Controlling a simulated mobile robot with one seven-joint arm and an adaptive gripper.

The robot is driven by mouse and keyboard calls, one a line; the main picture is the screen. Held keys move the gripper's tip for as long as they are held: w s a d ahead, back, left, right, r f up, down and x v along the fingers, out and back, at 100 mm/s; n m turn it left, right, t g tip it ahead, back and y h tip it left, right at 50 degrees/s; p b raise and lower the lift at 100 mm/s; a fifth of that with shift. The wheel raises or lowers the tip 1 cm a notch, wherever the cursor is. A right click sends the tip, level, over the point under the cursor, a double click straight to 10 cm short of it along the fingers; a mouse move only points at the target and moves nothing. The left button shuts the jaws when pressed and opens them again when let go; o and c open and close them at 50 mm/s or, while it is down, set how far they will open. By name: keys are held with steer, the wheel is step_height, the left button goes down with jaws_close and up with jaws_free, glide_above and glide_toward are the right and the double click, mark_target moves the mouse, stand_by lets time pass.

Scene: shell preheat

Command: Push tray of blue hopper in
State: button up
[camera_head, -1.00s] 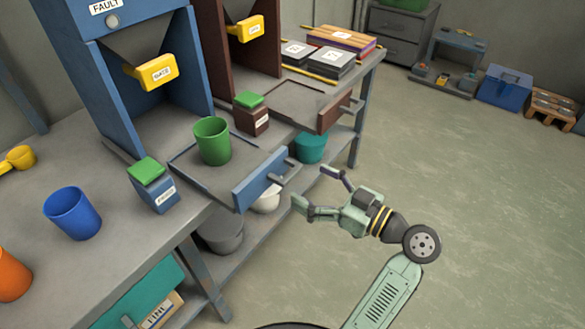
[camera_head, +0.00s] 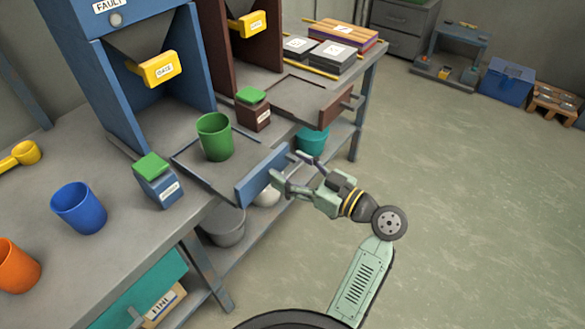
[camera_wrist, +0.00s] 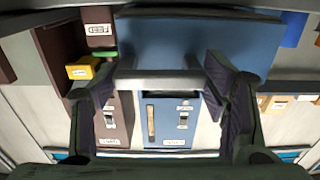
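The blue hopper (camera_head: 108,75) stands on the bench with a yellow gate handle (camera_head: 158,69) on its front. Its tray (camera_head: 193,177) sticks out towards me over the bench edge, with a green cup (camera_head: 214,138) upright on it. The tray's blue front panel (camera_head: 256,180) faces my gripper (camera_head: 286,169). In the wrist view the blue panel (camera_wrist: 190,45) fills the top middle, with its grey handle bar (camera_wrist: 155,79) lying between my two spread fingers (camera_wrist: 160,85). My gripper is open. I cannot tell whether the fingers touch the bar or panel.
A brown hopper (camera_head: 206,35) with its own pulled-out tray (camera_head: 325,108) stands right of the blue one. A small blue box with a green top (camera_head: 158,185) and a blue cup (camera_head: 78,208) are left of the tray. Open floor (camera_head: 470,220) lies right.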

mark_target(278, 162)
steer(key=c, duration=1.3)
steer(key=shift+o, duration=0.2)
steer(key=b+x, duration=0.6)
steer(key=x, duration=1.2)
steer(key=o, duration=1.7)
steer(key=shift+d, duration=0.1)
steer(key=v, duration=1.2)
